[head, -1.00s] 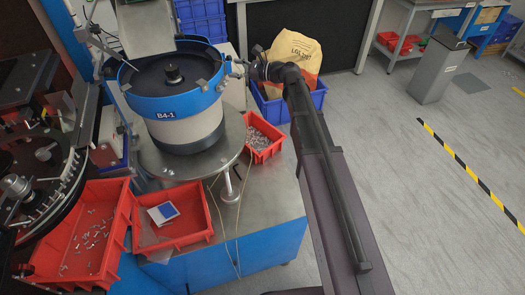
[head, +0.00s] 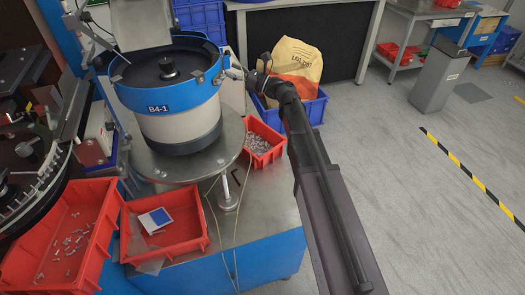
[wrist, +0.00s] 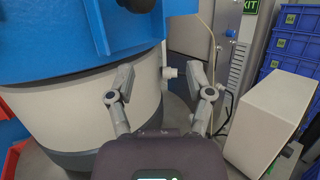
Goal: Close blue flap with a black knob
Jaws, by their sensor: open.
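The round feeder (head: 178,118) marked B4-1 has a blue rim band over a white body, and a black knob (head: 169,68) stands at its bowl's centre. In the wrist view the feeder's blue band (wrist: 50,45) fills the upper left. A small black part (wrist: 137,5) shows on the blue at the top edge, partly cut off; I cannot tell whether it is the flap's knob. The flap itself is not clearly distinguishable. My gripper (wrist: 160,82) is open and empty, its fingers spread beside the feeder's right side. It is small beside the rim in the head view (head: 234,75).
Red bins (head: 62,236) (head: 172,248) with small parts stand at the front left, and another (head: 262,143) is right of the feeder. A pale box (wrist: 268,125) is close right of my gripper. A blue crate (head: 308,108) holds a sack.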

